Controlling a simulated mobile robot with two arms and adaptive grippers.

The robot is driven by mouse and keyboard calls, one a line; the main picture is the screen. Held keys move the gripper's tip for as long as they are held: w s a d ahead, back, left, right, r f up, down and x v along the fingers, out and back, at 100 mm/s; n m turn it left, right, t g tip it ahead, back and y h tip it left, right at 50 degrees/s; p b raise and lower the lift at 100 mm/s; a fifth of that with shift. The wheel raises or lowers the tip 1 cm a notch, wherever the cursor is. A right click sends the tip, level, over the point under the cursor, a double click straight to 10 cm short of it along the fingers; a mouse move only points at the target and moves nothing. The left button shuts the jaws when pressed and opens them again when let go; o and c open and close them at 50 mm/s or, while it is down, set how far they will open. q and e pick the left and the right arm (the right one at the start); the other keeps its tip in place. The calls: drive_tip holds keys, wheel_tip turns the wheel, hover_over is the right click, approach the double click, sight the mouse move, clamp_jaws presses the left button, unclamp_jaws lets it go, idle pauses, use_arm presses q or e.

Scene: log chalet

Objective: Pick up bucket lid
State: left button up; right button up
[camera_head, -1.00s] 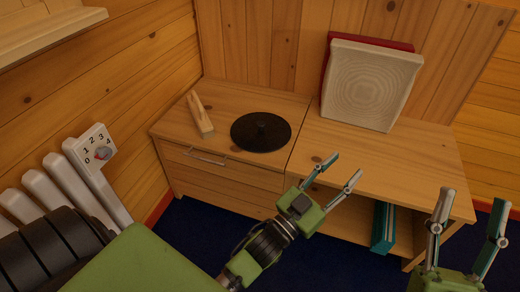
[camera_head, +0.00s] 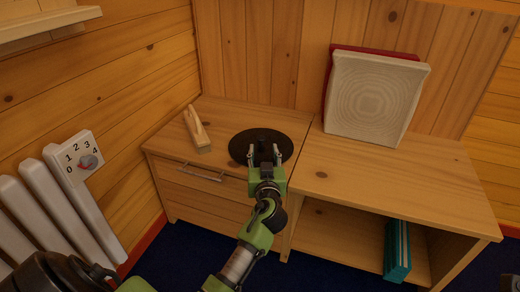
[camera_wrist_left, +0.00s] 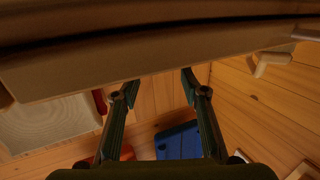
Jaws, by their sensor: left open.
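The black round bucket lid (camera_head: 240,146) lies flat on top of the wooden cabinet, with a knob at its middle. My left gripper (camera_head: 264,153) is over the near part of the lid. Its two fingers are apart, one to each side of the knob as seen from the head. I cannot tell whether they touch the lid. In the left wrist view the open fingers (camera_wrist_left: 158,84) show empty space between their tips, and the lid cannot be made out clearly. My right gripper cannot be made out; only a small dark piece shows at the lower right edge of the head view.
A wooden block with a handle (camera_head: 198,132) lies left of the lid. A pale square panel (camera_head: 375,98) leans on the wall at the right, with a red one behind it. Teal books (camera_head: 397,250) stand on the lower shelf. A white radiator (camera_head: 60,210) is at the left.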

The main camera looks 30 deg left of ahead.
sight(261, 140)
use_arm(q)
drive_tip(key=b+x, duration=0.2)
drive_tip(key=x, duration=0.4)
drive_tip(key=shift+w+a, duration=0.2)
drive_tip(key=shift+a, duration=0.2)
drive_tip(key=shift+r, duration=0.15)
clamp_jaws()
